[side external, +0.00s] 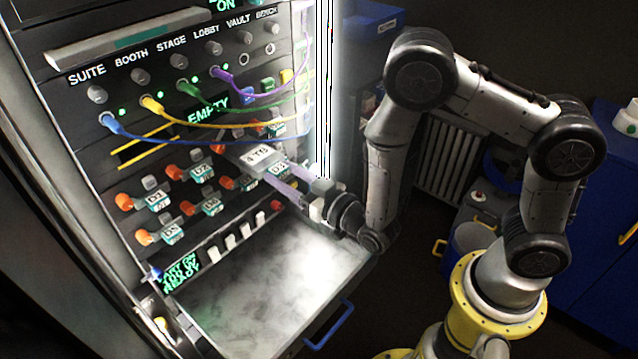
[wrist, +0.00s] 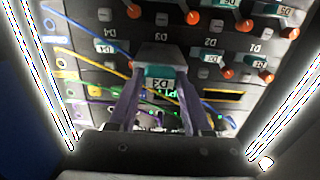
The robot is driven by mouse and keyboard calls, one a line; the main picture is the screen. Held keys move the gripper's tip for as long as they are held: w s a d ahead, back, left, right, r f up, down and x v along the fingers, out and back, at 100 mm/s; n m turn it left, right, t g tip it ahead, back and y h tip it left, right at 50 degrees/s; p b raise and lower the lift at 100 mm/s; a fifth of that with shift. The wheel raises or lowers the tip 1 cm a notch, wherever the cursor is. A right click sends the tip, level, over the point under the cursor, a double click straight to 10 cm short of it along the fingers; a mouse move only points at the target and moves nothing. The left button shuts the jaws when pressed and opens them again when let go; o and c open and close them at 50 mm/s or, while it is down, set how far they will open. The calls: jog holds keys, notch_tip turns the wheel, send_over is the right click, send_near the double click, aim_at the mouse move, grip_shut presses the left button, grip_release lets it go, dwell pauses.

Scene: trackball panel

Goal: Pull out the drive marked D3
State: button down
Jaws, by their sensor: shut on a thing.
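The drive marked D3 (side external: 256,156) is a grey block with "4 TB" on its top and a teal D3 label on its front. It sticks out from the rack face. My gripper (side external: 276,178) is shut on its front end, with a pale finger on each side. In the wrist view, the teal D3 label of the drive (wrist: 158,74) shows between the two fingertips of my gripper (wrist: 157,88). I cannot tell whether the drive's rear end is still inside its slot.
Other drives with orange knobs and teal labels, such as D2 (side external: 203,172) and D1 (side external: 152,202), sit in the rack around it. Blue, yellow, green and purple cables (side external: 240,95) hang above. A bare metal shelf (side external: 270,275) extends below, with a blue handle (side external: 329,326).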

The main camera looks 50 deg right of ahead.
jog(key=shift+s, duration=2.2)
